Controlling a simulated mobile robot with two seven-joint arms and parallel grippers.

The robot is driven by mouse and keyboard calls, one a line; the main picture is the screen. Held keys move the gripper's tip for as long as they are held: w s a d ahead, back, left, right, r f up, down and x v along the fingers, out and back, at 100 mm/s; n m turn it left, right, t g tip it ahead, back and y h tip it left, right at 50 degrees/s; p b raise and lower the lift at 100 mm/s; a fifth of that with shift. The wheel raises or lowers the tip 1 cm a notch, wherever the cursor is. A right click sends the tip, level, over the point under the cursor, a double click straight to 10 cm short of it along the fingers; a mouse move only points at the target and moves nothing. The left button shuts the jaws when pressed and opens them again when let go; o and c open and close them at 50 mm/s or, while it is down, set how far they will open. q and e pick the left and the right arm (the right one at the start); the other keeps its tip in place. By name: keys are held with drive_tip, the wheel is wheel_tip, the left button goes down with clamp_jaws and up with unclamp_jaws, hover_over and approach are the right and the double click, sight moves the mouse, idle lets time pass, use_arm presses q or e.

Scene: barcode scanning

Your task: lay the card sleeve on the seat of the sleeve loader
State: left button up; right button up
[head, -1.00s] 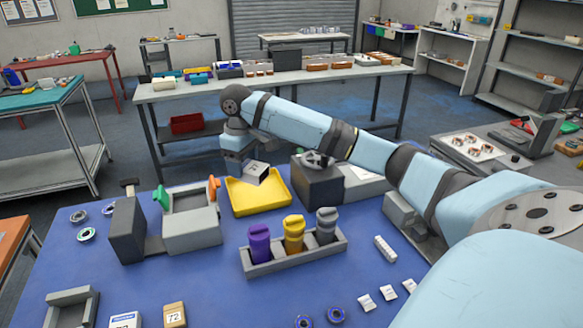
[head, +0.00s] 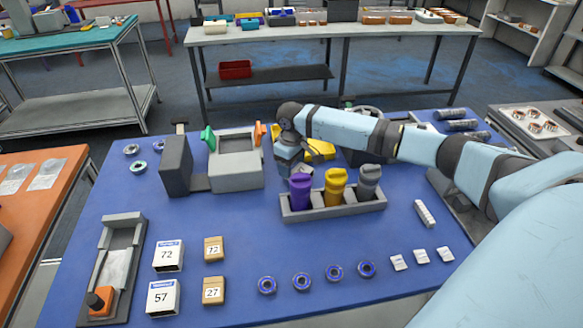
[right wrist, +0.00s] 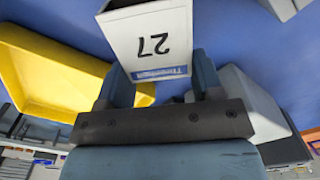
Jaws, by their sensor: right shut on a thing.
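The card sleeve (right wrist: 152,42) is a white box with a blue band and the number 27, held between the fingers of my right gripper (right wrist: 160,78). In the head view my right gripper (head: 292,160) is above the blue table, behind the purple bottle; the sleeve is mostly hidden there. Another grey fixture with green and orange handles (head: 236,170) stands left of my gripper. I cannot tell which is the sleeve loader. My left gripper is not in view.
A yellow tray (head: 322,149) lies behind my gripper. A grey rack (head: 335,207) holds purple, yellow and grey bottles. White boxes 72 (head: 168,256) and 57 (head: 163,298), brown boxes (head: 213,249) and blue rings (head: 301,281) lie in front. The table's middle left is clear.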

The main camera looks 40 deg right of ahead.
drive_tip(key=shift+f, duration=0.65)
drive_tip(key=o, duration=0.9)
drive_tip(key=shift+f, duration=0.1)
